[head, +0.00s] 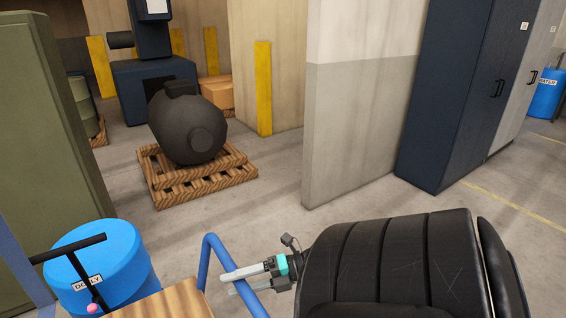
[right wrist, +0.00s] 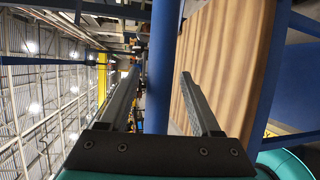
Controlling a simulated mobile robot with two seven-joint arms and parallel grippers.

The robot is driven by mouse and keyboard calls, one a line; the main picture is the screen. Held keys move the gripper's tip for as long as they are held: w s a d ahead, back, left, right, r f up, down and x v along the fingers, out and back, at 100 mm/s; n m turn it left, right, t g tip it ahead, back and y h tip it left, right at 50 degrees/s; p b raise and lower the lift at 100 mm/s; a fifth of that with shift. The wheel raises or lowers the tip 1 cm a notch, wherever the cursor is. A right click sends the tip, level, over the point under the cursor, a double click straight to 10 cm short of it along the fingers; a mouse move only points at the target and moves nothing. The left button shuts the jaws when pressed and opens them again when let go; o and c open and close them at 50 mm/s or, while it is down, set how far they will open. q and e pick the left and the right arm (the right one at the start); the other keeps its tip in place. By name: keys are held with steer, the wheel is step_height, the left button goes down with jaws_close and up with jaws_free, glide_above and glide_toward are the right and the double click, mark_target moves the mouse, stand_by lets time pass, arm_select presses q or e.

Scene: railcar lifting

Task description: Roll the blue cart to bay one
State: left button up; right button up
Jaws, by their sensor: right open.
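The blue cart shows at the bottom of the head view, with a wooden deck (head: 165,303) and a bent blue tube handle (head: 207,258). My right gripper (head: 228,285) is at the right side of this handle, its two fingers pointing left across the tube. It is open. In the right wrist view, a blue bar (right wrist: 160,70) runs between the two fingers (right wrist: 160,76), and the wooden deck (right wrist: 225,60) lies just right of them. I cannot tell whether a finger touches the bar. My left gripper is not in view. No bay one marking is readable.
A blue drum (head: 95,262) labelled DOLLY stands left of the cart, near a black T-handle (head: 75,252). A dark machine part (head: 187,125) rests on a wooden pallet (head: 165,195) ahead. A partition wall (head: 345,125) and dark cabinet (head: 447,100) stand right. Grey floor between is clear.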

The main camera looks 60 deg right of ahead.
steer(key=v, duration=1.2)
steer(key=shift+s+d+b, duration=0.2)
steer(key=shift+s+b, duration=0.05)
steer(key=shift+b, duration=0.05)
steer(key=shift+r, duration=0.1)
